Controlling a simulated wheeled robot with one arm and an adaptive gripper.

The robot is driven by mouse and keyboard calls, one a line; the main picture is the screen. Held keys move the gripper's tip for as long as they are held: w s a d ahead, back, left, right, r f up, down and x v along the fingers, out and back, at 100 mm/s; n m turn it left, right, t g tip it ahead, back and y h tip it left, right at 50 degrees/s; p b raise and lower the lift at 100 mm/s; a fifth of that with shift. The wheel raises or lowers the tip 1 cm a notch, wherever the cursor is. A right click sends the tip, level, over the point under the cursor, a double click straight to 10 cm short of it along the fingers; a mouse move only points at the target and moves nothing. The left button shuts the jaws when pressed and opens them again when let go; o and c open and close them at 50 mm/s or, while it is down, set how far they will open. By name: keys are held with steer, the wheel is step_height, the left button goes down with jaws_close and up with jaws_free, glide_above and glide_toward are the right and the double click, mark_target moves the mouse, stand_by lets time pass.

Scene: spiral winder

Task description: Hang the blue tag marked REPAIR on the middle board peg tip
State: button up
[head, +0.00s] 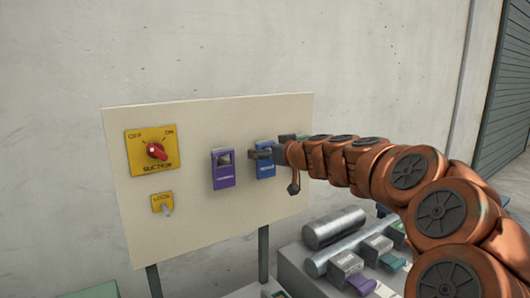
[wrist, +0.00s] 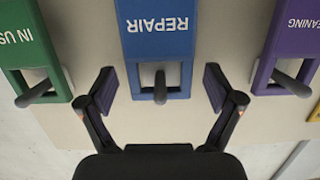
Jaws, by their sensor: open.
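The blue tag marked REPAIR (head: 265,172) hangs on the middle peg of the cream board (head: 200,115). In the wrist view the tag (wrist: 159,35) appears upside down, and the grey middle peg (wrist: 160,88) sticks out through its opening. My gripper (wrist: 160,82) is open and empty, with one finger on each side of the blue tag and peg. Gaps show between the fingers and the tag. In the head view my gripper (head: 266,153) is in front of the board and hides part of the blue tag.
A purple tag (head: 223,172) hangs on the peg to the left, and a green tag (wrist: 30,45) on the other side. The board also carries a yellow suction switch (head: 139,137) and a lock plate (head: 162,203). Below right stands a grey bench (head: 300,268) with metal cylinders.

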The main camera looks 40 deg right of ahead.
steer(key=v, duration=1.1)
steer(key=shift+s, duration=0.35)
steer(key=w+a+f+n+g+y, duration=0.1)
steer(key=a+f+g+y, duration=0.15)
steer(key=a, duration=0.55)
steer(key=a+f+n+g+y, duration=0.1)
steer(key=a+f+y, duration=0.1)
steer(key=a+f, duration=0.35)
steer(key=s+a+f+n+g+y, duration=0.1)
steer(key=s+a+f+g, duration=0.2)
steer(key=a+f, duration=0.3)
steer(key=s+a+f+g, duration=0.2)
steer(key=s+a+f, duration=0.15)
steer(key=a, duration=0.45)
steer(key=s+f+m+g+h, duration=0.1)
steer(key=s+f+g, duration=0.3)
steer(key=s, duration=0.7)
steer(key=s+f+m+g+h, duration=0.1)
steer(key=s+f+g+h, duration=0.2)
steer(key=s+f+g, duration=0.2)
steer(key=s+f, duration=0.3)
steer(key=s, duration=0.3)
steer(key=shift+s+a+f+h, duration=0.2)
steer(key=shift+s+a+h, duration=0.1)
steer(key=shift+h, duration=0.05)
